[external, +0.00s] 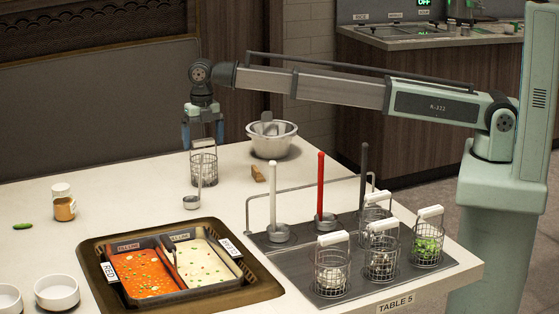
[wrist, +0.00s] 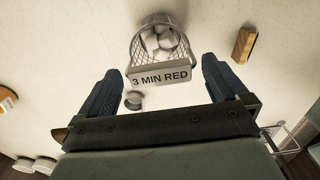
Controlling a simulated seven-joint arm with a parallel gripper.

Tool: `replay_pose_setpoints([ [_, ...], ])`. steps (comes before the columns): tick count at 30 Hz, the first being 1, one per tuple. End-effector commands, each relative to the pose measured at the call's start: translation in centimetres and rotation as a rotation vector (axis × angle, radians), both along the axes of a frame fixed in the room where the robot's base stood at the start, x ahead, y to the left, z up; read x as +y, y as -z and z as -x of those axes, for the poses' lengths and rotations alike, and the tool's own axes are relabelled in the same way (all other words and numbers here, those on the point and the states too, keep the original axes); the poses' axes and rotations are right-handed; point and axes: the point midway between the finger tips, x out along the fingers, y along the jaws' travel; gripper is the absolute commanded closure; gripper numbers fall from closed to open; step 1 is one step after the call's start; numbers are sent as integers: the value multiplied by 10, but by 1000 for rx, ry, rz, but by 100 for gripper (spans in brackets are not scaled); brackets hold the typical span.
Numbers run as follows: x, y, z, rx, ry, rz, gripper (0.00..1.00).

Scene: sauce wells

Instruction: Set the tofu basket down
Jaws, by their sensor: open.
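The tofu basket (external: 203,166) is a wire basket standing upright on the white table at the back. In the wrist view the basket (wrist: 160,38) holds several white tofu cubes, and its pale handle (wrist: 160,75) reads "3 MIN RED". My gripper (external: 203,138) is open just above the basket, with its two dark blue fingers on either side of the handle. In the wrist view the fingers (wrist: 161,72) look apart from the handle ends. The far side of the basket is hidden in the external view.
A ladle (external: 192,202) is just in front of the basket. A wooden block (external: 258,173) and a metal bowl (external: 270,145) are to its right. A tray (external: 265,289) with red and white sauce wells and a rack of baskets (external: 330,280) are nearer. Free table lies left.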

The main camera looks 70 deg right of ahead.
Motion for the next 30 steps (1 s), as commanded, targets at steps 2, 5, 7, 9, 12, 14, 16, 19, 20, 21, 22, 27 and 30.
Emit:
replay_pose_setpoints([
  [2, 0, -18, -1, -3, 0, -1, 0],
  [5, 0, -36, -1, -2, 0, -1, 0],
  [7, 0, -49, -1, -1, 0, -1, 0],
  [9, 0, -59, -1, -1, 0, -1, 0],
  [12, 0, -72, -1, -1, 0, -1, 0],
  [14, 0, -78, -1, 1, 0, -1, 0],
  [16, 0, -82, -1, 1, 0, -1, 0],
  [19, 0, -86, 0, 1, 0, 0, 0],
  [20, 0, -87, 0, 1, 0, 0, 0],
  [21, 0, -87, 0, 1, 0, 0, 0],
  [22, 0, -87, 0, 1, 0, 0, 0],
  [27, 0, -87, 0, 1, 0, 0, 0],
  [30, 0, -87, 0, 1, 0, 0, 0],
])
